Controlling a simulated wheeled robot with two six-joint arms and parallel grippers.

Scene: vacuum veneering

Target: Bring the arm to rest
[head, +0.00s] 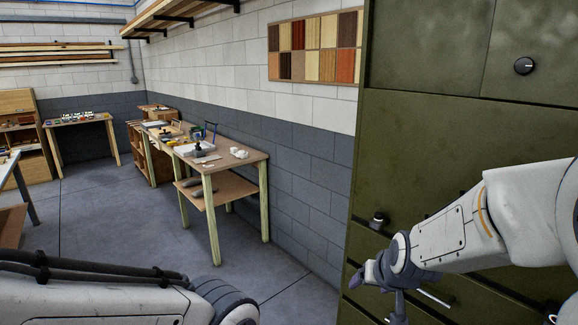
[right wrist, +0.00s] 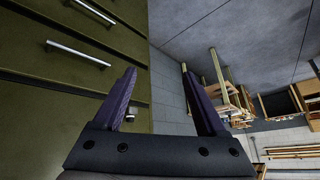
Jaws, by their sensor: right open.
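My right arm reaches in from the right in the head view. Its gripper (head: 358,279) is small and partly hidden by the wrist there, close in front of the green cabinet. In the right wrist view the right gripper (right wrist: 160,88) has its two purple fingers spread apart with nothing between them. My left arm crosses the bottom left of the head view, and its gripper is outside the picture.
The green drawer cabinet (head: 430,150) stands at the right, with a dark knob and drawer handles; a bar handle (right wrist: 78,54) shows in the wrist view. A wooden workbench (head: 256,157) with tools stands along the wall. Open floor (head: 115,220) lies left of it.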

